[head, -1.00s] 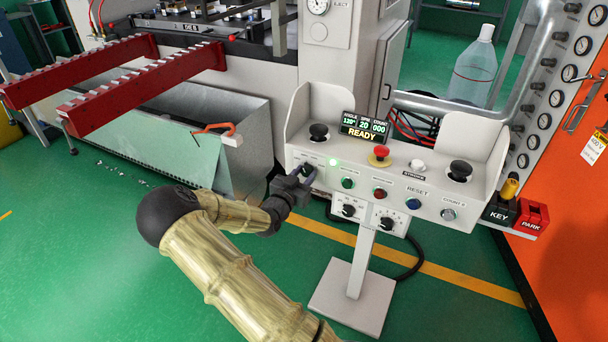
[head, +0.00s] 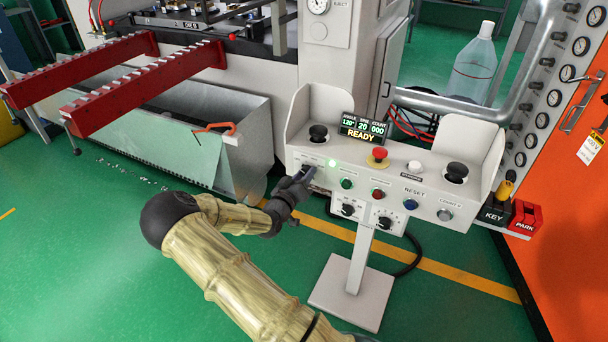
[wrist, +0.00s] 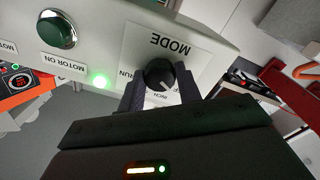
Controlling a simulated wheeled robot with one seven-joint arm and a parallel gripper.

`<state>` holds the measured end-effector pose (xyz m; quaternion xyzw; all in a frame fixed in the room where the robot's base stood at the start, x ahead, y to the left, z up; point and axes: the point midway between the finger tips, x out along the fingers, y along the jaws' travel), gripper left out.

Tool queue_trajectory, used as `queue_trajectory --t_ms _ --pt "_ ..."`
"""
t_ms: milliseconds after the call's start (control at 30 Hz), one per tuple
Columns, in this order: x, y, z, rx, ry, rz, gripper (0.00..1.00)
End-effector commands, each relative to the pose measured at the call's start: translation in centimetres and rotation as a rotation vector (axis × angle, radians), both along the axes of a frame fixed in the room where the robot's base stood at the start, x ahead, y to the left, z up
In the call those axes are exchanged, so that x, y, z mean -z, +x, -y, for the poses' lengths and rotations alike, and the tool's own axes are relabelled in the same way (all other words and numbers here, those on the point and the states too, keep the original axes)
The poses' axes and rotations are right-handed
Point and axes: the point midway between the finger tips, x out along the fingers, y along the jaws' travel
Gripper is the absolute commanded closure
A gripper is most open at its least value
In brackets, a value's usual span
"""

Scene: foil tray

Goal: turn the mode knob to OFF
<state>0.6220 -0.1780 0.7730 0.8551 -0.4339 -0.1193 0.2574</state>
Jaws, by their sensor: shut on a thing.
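The mode knob (wrist: 160,73) is a small round black knob on a white plate marked MODE, which appears upside down in the wrist view. RUN is printed left of it and INCH just below it; a label at its right is mostly covered by a finger. My gripper (wrist: 160,86) is shut on the knob, one dark finger on each side. Which mark the knob points to is not clear. In the head view my gripper (head: 302,176) is at the left end of the white control console (head: 440,190), and its fingers hide most of the knob.
A lit green lamp (head: 333,163) and a green button (head: 347,183) sit right of the knob. A red mushroom button (head: 379,153), a display reading READY (head: 362,128) and two lower dials are also on the console. A metal bin (head: 235,130) stands to the left.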

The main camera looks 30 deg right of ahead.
Motion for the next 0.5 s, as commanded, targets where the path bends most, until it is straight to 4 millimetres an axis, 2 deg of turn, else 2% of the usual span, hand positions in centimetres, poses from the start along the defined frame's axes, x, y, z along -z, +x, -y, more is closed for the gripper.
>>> queue_trajectory --t_ms 433,467,500 --pt "0.28 -0.03 -0.22 -0.003 -0.007 -0.019 0.89" --pt "0.28 -0.03 -0.22 -0.003 -0.007 -0.019 0.62" --pt "0.28 -0.02 -0.23 -0.003 -0.007 -0.019 0.54"
